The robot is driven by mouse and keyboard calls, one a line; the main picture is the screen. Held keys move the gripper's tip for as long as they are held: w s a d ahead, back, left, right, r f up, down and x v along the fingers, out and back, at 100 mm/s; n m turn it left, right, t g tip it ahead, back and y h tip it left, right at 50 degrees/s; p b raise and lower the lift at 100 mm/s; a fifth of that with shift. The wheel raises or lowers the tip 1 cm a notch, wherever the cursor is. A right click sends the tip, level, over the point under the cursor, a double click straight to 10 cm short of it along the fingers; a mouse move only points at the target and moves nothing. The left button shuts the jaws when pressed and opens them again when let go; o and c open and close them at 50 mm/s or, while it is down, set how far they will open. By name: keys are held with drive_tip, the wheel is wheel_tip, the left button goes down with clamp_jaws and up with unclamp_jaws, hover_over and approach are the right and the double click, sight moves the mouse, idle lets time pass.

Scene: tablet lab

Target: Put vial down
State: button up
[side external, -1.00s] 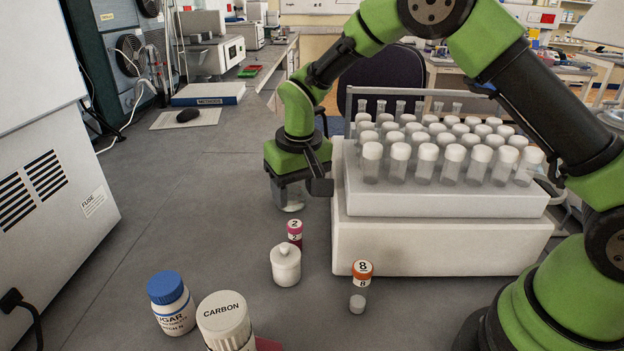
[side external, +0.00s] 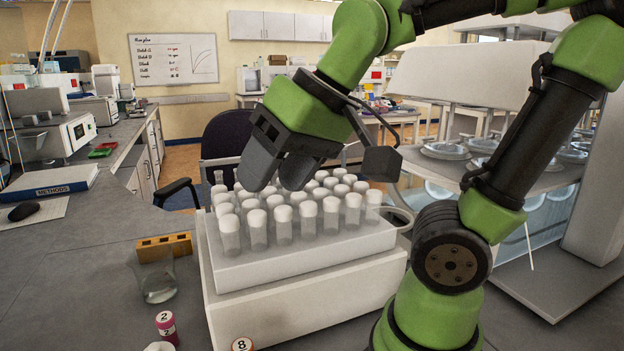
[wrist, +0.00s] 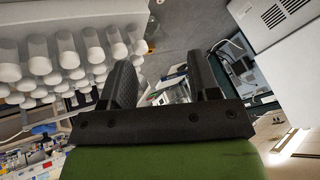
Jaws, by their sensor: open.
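My gripper (side external: 276,176) is over the back part of the vial rack, its fingers pointing down and apart. In the wrist view the fingers (wrist: 160,78) are open with nothing between them. Several clear vials with white caps (side external: 282,214) stand upright in rows in the white rack (side external: 300,262). They also show at the left of the wrist view (wrist: 65,55). The pink-capped vial 2 (side external: 166,326) stands on the bench at the lower left. The orange-ringed cap of vial 8 (side external: 242,345) shows at the bottom edge. The fingers hide some back-row vials.
A glass beaker (side external: 157,280) stands left of the rack, in front of a yellow block (side external: 164,246). A white shelf unit with glass dishes (side external: 445,151) is at the right.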

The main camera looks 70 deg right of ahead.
drive_tip(key=s, duration=0.3)
drive_tip(key=shift+s+f+t, duration=0.15)
drive_tip(key=shift+s+t, duration=0.05)
drive_tip(key=shift+t, duration=0.2)
drive_tip(key=shift+o, duration=0.4)
drive_tip(key=shift+s+f, duration=0.15)
drive_tip(key=shift+s, duration=0.25)
